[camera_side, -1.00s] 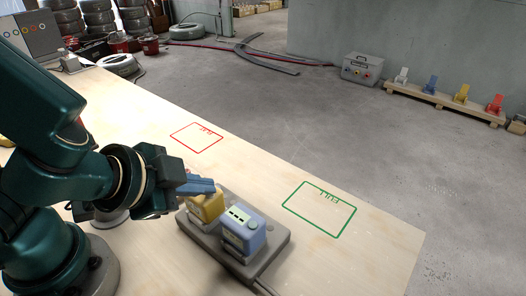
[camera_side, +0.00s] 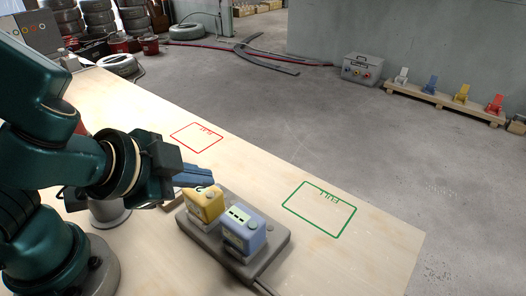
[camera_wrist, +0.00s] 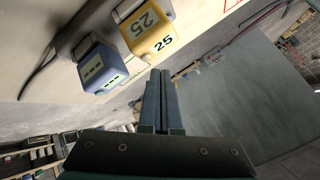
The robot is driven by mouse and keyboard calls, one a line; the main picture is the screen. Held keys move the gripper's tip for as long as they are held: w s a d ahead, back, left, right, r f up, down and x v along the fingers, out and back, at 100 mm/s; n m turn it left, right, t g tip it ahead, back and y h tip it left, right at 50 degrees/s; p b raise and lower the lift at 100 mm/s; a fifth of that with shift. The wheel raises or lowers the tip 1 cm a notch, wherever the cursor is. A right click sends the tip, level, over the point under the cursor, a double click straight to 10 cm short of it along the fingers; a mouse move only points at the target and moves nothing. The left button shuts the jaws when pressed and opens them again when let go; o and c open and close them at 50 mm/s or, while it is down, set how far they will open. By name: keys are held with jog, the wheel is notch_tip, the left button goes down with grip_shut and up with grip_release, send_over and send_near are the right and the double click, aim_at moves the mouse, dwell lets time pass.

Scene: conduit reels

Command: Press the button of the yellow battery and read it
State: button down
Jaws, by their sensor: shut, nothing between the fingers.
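The yellow battery (camera_side: 207,205) stands upright in the grey dock (camera_side: 272,252), left of the blue battery (camera_side: 245,236). In the wrist view the yellow battery (camera_wrist: 153,42) shows "25" on a pale panel and again in dark figures on its yellow face. The yellow battery's button is partly hidden behind the fingers.
A red outlined area (camera_side: 196,138) and a green outlined area marked FULL (camera_side: 319,210) are empty on the bench. A cable leaves the dock's front. A grey box (camera_side: 361,69) and several coloured clamps on a pallet (camera_side: 440,97) stand on the floor beyond.

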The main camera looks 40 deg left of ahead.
aim_at(204, 199)
jog(key=shift+r, duration=2.4)
jog(key=s+a+n+g+y, duration=0.1)
jog(key=a+n+g+y, duration=0.1)
jog(key=a+n, duration=0.55)
jog(key=shift+s+d+f+g+h, duration=0.25)
jog(key=shift+s+h, duration=0.25)
jog(key=shift+s, duration=0.3)
jog(key=shift+s+d+f+g+h, duration=0.15)
jog(key=shift+s+f+g+h, duration=0.15)
jog(key=shift+s+h, duration=0.35)
jog(key=shift+s+d+f+g+h, duration=0.25)
jog(key=shift+s+f+h, duration=0.1)
jog(key=shift+s, duration=0.55)
